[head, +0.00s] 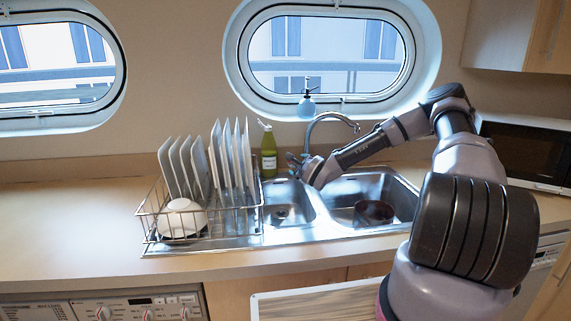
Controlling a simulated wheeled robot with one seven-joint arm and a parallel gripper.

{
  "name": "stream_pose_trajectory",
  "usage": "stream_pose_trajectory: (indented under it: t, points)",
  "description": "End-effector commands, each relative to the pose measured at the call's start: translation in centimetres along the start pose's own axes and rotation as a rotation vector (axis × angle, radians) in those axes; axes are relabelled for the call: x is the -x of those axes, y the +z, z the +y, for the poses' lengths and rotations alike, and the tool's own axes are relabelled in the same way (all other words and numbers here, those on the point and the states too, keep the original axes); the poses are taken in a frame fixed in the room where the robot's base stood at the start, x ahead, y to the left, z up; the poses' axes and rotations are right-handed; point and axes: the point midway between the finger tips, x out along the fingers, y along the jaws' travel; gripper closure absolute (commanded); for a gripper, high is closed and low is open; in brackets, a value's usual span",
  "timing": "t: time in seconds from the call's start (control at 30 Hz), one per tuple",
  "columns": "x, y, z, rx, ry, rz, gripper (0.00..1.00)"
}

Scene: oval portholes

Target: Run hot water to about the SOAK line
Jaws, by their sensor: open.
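A steel sink has a small left basin (283,214) and a larger right basin (345,217). A curved chrome tap (322,118) rises behind it, its spout pointing over the right basin. No water stream can be made out. A dark round thing (374,211) lies in the right basin; I cannot tell if it is a pan or the drain. No SOAK line is readable. My gripper (293,161) is open at the tap's base, behind the left basin. Its fingers are small and partly hidden, so contact with a tap handle cannot be told.
A wire rack (152,216) with upright white plates (226,155) and a white bowl (182,219) stands left of the sink. A green bottle (268,152) is close left of my gripper. A blue soap dispenser (306,103) stands on the window ledge. The left counter (70,215) is clear.

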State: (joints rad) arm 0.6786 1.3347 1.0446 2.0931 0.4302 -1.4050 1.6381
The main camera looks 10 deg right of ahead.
Motion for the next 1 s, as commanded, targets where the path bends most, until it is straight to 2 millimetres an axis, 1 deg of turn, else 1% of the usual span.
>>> stream_pose_trajectory:
  t: [0.17,0.4,0.5,0.6,0.77,1.0]
  points:
    - [-2.4,0.1,0.0,0.002,-0.003,-0.001,0.16]
    - [-7.0,0.0,0.0,0.003,-0.002,0.000,0.16]
    - [-8.6,0.1,0.0,0.003,-0.001,0.000,0.16]
    - [-9.7,0.1,0.0,0.002,0.000,-0.001,0.16]
    - [-10.4,0.1,0.0,0.003,0.000,-0.001,0.16]
    - [-10.5,0.1,0.0,0.004,0.001,-0.001,0.16]
